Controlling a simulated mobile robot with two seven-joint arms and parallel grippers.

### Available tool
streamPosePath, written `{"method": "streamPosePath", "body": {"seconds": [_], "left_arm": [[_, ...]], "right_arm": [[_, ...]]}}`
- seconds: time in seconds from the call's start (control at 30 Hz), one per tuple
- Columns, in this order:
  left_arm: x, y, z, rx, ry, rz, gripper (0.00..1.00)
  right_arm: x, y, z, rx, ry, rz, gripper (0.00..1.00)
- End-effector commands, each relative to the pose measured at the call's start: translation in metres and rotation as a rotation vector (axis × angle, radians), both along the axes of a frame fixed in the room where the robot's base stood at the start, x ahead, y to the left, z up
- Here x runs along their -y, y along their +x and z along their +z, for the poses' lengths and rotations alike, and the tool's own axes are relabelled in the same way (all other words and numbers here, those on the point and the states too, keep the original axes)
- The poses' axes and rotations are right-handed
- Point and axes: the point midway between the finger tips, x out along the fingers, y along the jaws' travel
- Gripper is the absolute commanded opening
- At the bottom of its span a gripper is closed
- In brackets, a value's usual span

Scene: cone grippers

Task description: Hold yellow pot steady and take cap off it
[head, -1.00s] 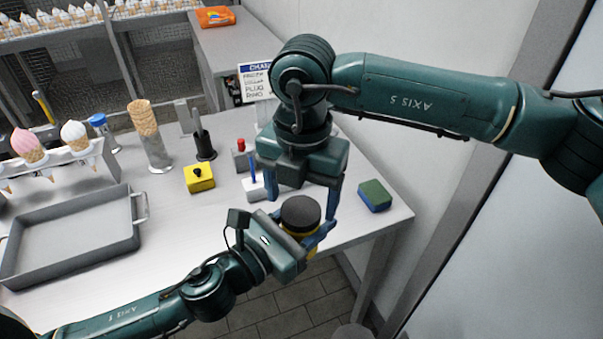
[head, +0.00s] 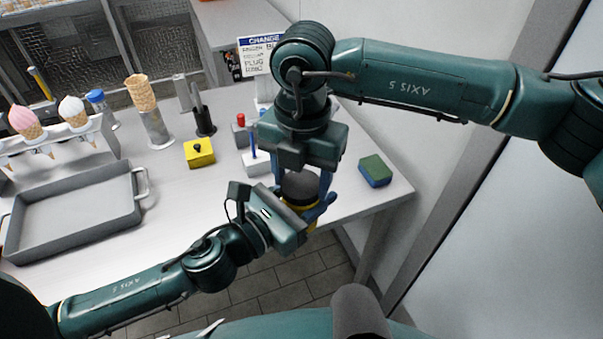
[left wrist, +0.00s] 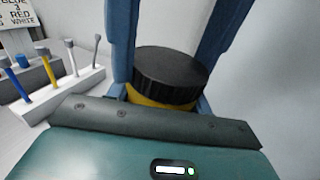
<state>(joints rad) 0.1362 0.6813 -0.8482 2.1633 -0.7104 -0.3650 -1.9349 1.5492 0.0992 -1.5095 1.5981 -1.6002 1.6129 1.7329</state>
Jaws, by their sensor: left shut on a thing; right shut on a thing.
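The yellow pot (head: 312,228) is upright, held off the table's front edge, mostly hidden by my grippers. Its dark ribbed cap (head: 298,187) sits on top. In the left wrist view the cap (left wrist: 170,78) is on the pot, with a yellow band of the pot (left wrist: 150,98) below it. My left gripper (head: 318,210) comes from the left and is shut on the pot's body. My right gripper (head: 302,184) points down from above and is shut on the cap, its blue fingers on either side.
The table (head: 345,205) holds a green-and-blue sponge (head: 375,171) to the right. A yellow block with a black knob (head: 199,152), a white block with a blue peg (head: 256,163) and a grey tray (head: 75,215) stand left. A sign (head: 259,55) stands behind my right arm.

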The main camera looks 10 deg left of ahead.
Motion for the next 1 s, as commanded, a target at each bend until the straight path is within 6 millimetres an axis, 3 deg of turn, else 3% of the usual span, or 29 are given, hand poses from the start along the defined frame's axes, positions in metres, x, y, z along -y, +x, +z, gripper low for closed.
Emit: {"method": "streamPosePath", "body": {"seconds": [0.17,0.4,0.67,0.7,0.93,1.0], "left_arm": [[-0.0005,0.0005,0.0005,0.001,0.000,0.002,0.00],[-0.0006,0.0006,0.0005,0.001,0.000,0.002,0.00],[-0.0006,0.0006,0.0004,0.001,0.001,0.002,0.00],[-0.0007,0.0007,0.0004,0.001,0.001,0.002,0.00],[-0.0005,0.0005,0.0005,0.001,0.000,0.002,0.00],[-0.0002,0.0003,0.0005,0.001,0.000,0.001,0.00]], "right_arm": [[0.0006,0.0002,0.0001,0.001,-0.003,0.037,0.28],[0.0007,0.0002,0.0002,0.005,-0.006,0.271,0.28],[0.0008,0.0003,0.0001,0.005,-0.006,0.285,0.28],[0.0009,0.0003,0.0001,0.005,-0.006,0.285,0.57],[0.0005,0.0002,0.0002,0.005,-0.005,0.284,0.76],[0.0001,0.0001,0.0003,0.006,-0.004,0.284,0.77]]}}
